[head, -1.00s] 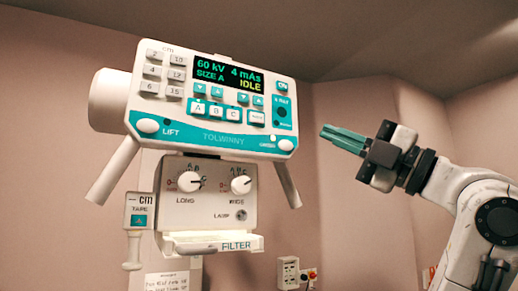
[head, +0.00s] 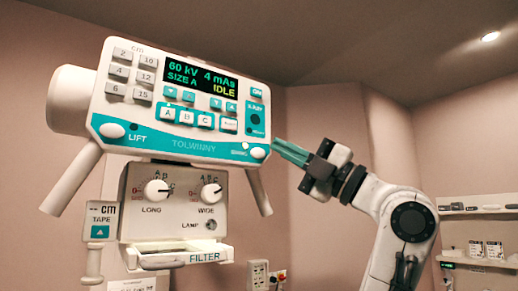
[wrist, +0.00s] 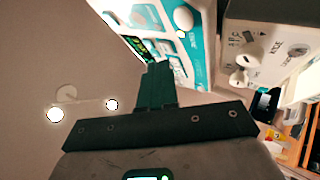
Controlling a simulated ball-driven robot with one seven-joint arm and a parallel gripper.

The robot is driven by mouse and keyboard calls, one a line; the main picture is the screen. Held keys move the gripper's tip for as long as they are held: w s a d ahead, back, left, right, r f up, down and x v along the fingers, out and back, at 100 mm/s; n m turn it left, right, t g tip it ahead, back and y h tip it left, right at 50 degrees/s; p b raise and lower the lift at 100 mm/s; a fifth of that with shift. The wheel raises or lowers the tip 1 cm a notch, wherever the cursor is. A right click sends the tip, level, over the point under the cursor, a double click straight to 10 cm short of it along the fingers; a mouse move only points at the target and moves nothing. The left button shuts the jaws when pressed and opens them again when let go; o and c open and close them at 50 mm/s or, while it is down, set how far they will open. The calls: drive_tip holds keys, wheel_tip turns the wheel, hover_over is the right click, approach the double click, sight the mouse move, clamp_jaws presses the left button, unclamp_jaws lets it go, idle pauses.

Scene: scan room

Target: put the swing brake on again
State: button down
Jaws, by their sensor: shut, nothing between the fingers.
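The swing brake knob (head: 258,153) is a white oval button at the lower right corner of the console (head: 190,146), on its teal strip. A small lit yellow lamp (head: 245,146) sits just left of it, above a small label. My gripper (head: 278,147) has its teal fingers together and empty. Their tips are just right of the knob in the head view; whether they touch it cannot be told. In the wrist view the shut fingers (wrist: 156,72) point toward the console, and a white round knob (wrist: 183,17) shows beyond them, probably the swing knob.
The display reads 60 kV, 4 mAs, IDLE. A matching LIFT knob (head: 112,130) is at the console's lower left. Below hangs the collimator box (head: 172,200) with LONG and WIDE dials. A slanted handle (head: 258,190) is under the knob. A shelf (head: 480,235) stands far right.

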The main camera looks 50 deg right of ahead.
drive_tip(key=shift+w+d, duration=0.3)
drive_tip(key=shift+w, duration=0.6)
drive_tip(key=shift+w+d, duration=0.25)
drive_tip(key=shift+w, duration=0.6)
drive_tip(key=shift+w, duration=0.2)
idle(0.6)
drive_tip(key=shift+w+d+b, duration=0.1)
drive_tip(key=shift+w+b, duration=0.1)
drive_tip(key=shift+b, duration=0.1)
drive_tip(key=shift+w+d, duration=0.1)
drive_tip(key=shift+w, duration=0.3)
idle(0.7)
drive_tip(key=shift+s, duration=0.15)
drive_tip(key=shift+s+a+b, duration=0.25)
drive_tip(key=shift+s+b, duration=0.2)
drive_tip(key=shift+s, duration=0.2)
drive_tip(key=shift+s, duration=0.1)
drive_tip(key=shift+s+a+b, duration=0.25)
drive_tip(key=shift+s, duration=0.55)
drive_tip(key=shift+s+a+b, duration=0.2)
drive_tip(key=shift+s+b, duration=0.1)
drive_tip(key=shift+s, duration=0.45)
drive_tip(key=shift+s+a+b, duration=0.25)
drive_tip(key=shift+s, duration=0.55)
